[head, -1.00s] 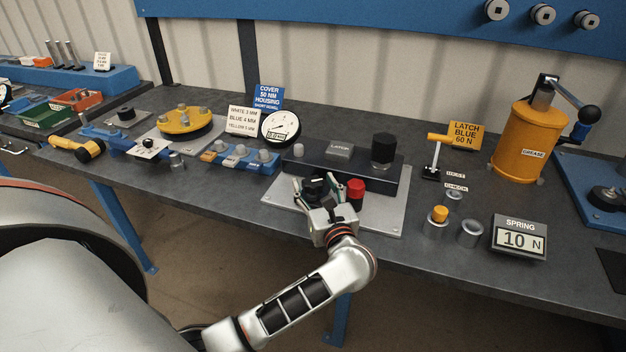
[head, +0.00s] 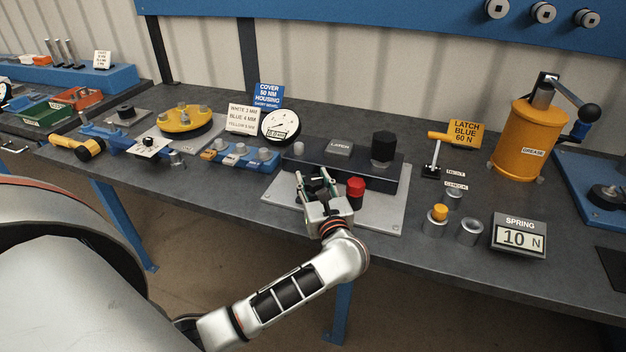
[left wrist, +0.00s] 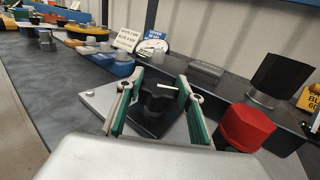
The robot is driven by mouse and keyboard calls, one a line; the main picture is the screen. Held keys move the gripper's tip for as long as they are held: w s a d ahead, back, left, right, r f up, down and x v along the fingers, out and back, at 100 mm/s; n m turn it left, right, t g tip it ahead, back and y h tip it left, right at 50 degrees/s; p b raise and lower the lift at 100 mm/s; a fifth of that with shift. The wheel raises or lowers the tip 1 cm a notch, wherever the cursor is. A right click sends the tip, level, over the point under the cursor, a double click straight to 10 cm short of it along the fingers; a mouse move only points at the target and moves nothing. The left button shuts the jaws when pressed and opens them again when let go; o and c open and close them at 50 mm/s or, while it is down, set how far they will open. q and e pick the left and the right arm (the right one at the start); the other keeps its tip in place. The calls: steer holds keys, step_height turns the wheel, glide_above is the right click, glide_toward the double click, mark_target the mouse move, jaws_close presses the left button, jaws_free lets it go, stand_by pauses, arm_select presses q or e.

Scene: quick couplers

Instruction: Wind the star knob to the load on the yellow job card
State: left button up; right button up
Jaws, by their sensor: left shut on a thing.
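My left gripper (head: 315,183) is over the grey plate (head: 386,215) in front of the dark latch block. In the left wrist view its two green-lined fingers (left wrist: 156,108) stand on either side of the black star knob (left wrist: 158,100) and are shut on it. A white mark shows on the knob's top. In the head view the gripper mostly hides the knob. The yellow job card (head: 465,134) reads "LATCH BLUE 60 N". The spring display (head: 519,239) reads 10 N. My right gripper is not in view.
A red knob (head: 355,190) stands close to the right of the gripper. Behind are the dark block (head: 340,168) with a tall black knob (head: 384,147) and a dial gauge (head: 281,127). Small metal cylinders (head: 471,232) and an orange grease pump (head: 522,140) stand to the right.

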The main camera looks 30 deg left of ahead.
arm_select(q)
steer(key=m+t+h, duration=0.2)
steer(key=h, duration=0.1)
steer(key=m+t+h+b, duration=0.1)
steer(key=m+t+h, duration=0.1)
steer(key=m+h, duration=0.1)
steer(key=shift+t, duration=0.3)
steer(key=shift+m+t+h+b, duration=0.65)
steer(key=shift+m+h, duration=1.05)
steer(key=shift+h, duration=1.4)
steer(key=o, duration=1.1)
steer(key=shift+o, duration=0.2)
steer(key=shift+s, duration=0.15)
steer(key=s, duration=0.7)
steer(key=s+d, duration=0.1)
steer(key=s, duration=0.3)
steer(key=shift+s, duration=0.35)
steer(key=shift+m, duration=0.3)
